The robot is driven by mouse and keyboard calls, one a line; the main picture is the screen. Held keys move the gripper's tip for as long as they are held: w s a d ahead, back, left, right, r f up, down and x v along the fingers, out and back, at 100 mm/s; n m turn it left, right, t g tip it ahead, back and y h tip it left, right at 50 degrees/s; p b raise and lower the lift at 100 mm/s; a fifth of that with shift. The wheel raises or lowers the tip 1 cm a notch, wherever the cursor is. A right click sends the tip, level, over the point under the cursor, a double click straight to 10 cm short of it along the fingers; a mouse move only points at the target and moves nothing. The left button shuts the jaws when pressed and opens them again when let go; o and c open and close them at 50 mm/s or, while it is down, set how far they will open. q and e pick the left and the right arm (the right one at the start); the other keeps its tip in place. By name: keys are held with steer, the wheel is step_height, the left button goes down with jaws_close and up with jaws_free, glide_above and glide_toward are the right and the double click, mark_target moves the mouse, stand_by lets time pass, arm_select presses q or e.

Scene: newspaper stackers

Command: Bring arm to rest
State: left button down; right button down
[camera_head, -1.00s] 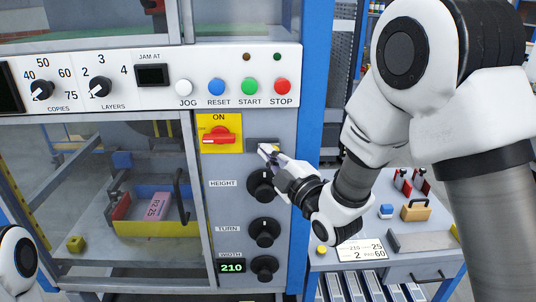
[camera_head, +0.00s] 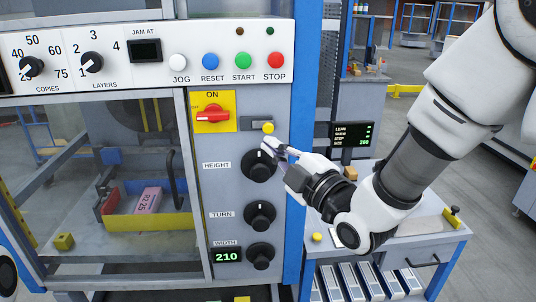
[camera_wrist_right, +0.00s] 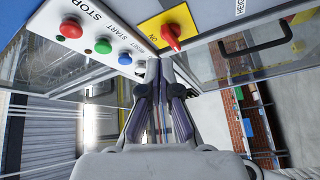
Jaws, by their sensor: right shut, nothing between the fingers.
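My right gripper (camera_head: 270,147) is shut and empty in front of the control panel, at the right side of its column. In the right wrist view the closed fingers (camera_wrist_right: 160,72) point toward the panel, between the blue RESET button (camera_wrist_right: 125,59) and the red switch (camera_wrist_right: 172,40). My left gripper is not in view; only a bit of white and dark arm shows at the lower left edge.
The panel carries JOG, RESET, START and STOP buttons (camera_head: 276,60). TURN (camera_head: 260,215) and WIDTH (camera_head: 260,256) knobs sit lower, with a display reading 210. A grey side table (camera_head: 425,247) stands under my right arm. A glazed bay at left holds a pink bundle (camera_head: 148,200).

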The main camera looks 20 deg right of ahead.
steer(key=s+d+f+m+g+h, duration=0.2)
steer(key=f+g, duration=0.6)
steer(key=f, duration=2.4)
steer(key=s+d+f+m+g+h, duration=0.1)
steer(key=s+f+m+g, duration=0.4)
steer(key=s+f, duration=0.5)
steer(key=s+d+f+m+g+h, duration=0.1)
steer(key=s+f+m+g, duration=0.5)
steer(key=s, duration=0.9)
step_height(320, 180, down, 5)
steer(key=m, duration=0.3)
steer(key=shift+s+d+m+h, duration=0.15)
steer(key=shift+d+m+h, duration=0.15)
steer(key=shift+d+h, duration=0.1)
steer(key=shift+r, duration=0.1)
